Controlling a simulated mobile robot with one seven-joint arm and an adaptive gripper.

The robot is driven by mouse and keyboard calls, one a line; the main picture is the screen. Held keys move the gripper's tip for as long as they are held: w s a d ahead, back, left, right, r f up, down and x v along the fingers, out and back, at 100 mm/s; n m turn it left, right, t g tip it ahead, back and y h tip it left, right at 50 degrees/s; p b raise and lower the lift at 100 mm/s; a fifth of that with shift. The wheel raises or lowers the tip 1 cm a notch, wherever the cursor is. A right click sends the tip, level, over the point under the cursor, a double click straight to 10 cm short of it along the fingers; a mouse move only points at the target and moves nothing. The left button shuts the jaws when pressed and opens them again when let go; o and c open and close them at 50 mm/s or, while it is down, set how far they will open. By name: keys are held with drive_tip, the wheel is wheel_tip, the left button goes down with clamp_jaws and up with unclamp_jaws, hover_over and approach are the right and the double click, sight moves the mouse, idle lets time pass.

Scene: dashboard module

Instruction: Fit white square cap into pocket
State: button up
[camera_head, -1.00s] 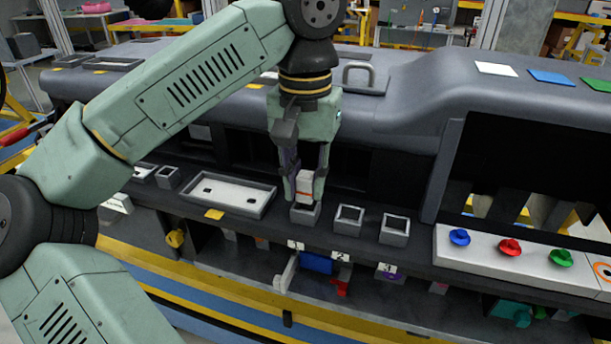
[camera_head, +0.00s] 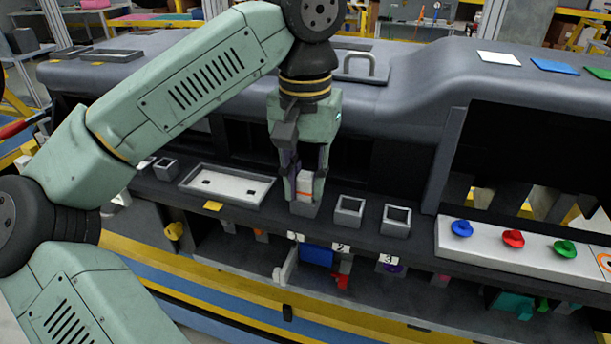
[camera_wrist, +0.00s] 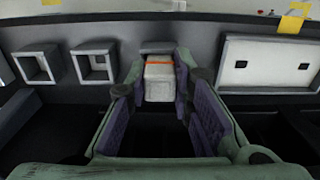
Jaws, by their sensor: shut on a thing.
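The white square cap (camera_head: 305,183) is a pale block with an orange stripe. My gripper (camera_head: 304,188) is shut on it and points down. The cap is upright over the leftmost of three grey square pockets (camera_head: 304,210), above label 1. Its lower end meets or enters the pocket's opening; I cannot tell how deep. In the wrist view the cap (camera_wrist: 160,82) sits between my two purple-padded fingers (camera_wrist: 160,100), and part of the pocket's grey rim (camera_wrist: 158,47) shows beyond it. The pocket's inside is hidden.
Two more square pockets, the middle one (camera_head: 349,211) and the right one (camera_head: 396,219), stand to the right. A shallow white-floored tray (camera_head: 268,192) lies to the left. A panel with blue, red and green knobs (camera_head: 448,240) is farther right. The dashboard body (camera_head: 400,85) rises behind.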

sight(305, 176)
drive_tip(key=shift+f, duration=0.3)
drive_tip(key=o, duration=0.9)
drive_tip(key=shift+r, duration=0.1)
wheel_tip(305, 176, up, 8)
drive_tip(key=shift+f, duration=0.25)
